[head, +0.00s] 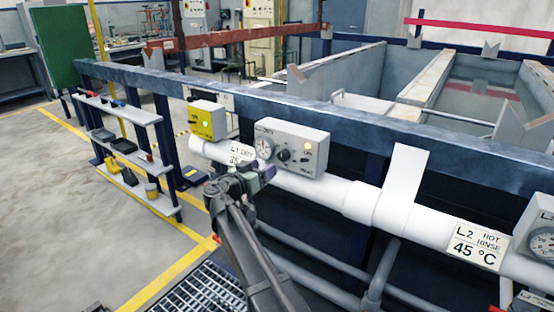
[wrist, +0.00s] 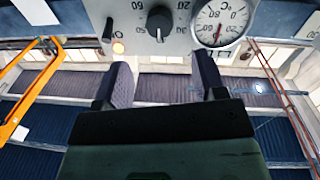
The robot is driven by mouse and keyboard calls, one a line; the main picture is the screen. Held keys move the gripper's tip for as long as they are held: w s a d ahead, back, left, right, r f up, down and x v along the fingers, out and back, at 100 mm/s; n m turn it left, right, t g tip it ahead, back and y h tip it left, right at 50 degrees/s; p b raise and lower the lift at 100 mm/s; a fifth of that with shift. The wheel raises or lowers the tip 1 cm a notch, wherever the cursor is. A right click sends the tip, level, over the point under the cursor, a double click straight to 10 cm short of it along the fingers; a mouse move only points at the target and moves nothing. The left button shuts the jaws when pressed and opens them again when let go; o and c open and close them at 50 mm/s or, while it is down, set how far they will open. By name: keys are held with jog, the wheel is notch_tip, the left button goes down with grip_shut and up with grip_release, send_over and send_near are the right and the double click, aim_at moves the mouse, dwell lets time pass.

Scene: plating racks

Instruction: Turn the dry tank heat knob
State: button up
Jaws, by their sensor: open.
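The dry tank heat knob (head: 283,155) is a small dark dial on the front of a grey control box (head: 318,150). In the wrist view the knob (wrist: 159,20) appears upside down, with a white pointer mark and a printed number scale around it. My gripper (head: 262,170) is below and in front of the box, left of the knob in the head view. In the wrist view my gripper (wrist: 164,80) has its two purple fingers wide apart with nothing between them. The knob lies beyond the fingertips, roughly centred between them, and appears untouched.
A round gauge (head: 265,148) and a lit amber lamp (head: 307,146) flank the knob. A white pipe (head: 330,194) runs under the box, with a partly hidden L1 label (head: 243,152). A yellow box (head: 206,121) stands left; a blue rail (head: 300,107) runs behind.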

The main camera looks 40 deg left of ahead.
aim_at(281, 157)
jog(key=w, duration=0.9)
jog(key=c, duration=0.9)
jog(key=shift+c, duration=0.2)
jog(key=shift+n, duration=0.4)
jog(key=shift+n+b, duration=0.4)
jog(key=shift+n, duration=2.1)
jog(key=o, duration=0.9)
jog(key=shift+o, duration=0.2)
